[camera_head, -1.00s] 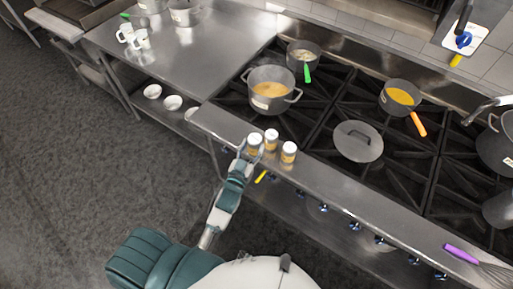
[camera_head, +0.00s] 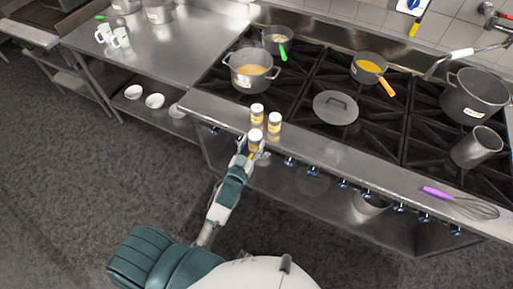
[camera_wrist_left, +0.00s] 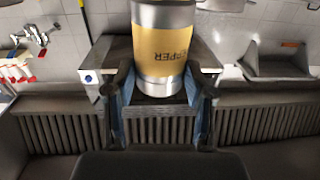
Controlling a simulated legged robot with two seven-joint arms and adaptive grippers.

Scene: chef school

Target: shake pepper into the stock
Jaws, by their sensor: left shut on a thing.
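My left gripper (camera_head: 252,154) is shut on the pepper shaker (camera_head: 255,140), a yellow-labelled jar with a pale top. In the left wrist view the shaker (camera_wrist_left: 163,45) stands between the two fingers (camera_wrist_left: 160,112), and its PEPPER label reads upside down. The gripper holds it just in front of the stove's front ledge. My right gripper is not in view.
Two similar jars stand on the ledge, one further left (camera_head: 257,117) and one right (camera_head: 275,128). A lid (camera_head: 336,107), a pan with an orange handle (camera_head: 369,66), a green-handled pot (camera_head: 277,39) and a large pot (camera_head: 475,100) sit on the stove. A whisk (camera_head: 470,205) lies on the ledge.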

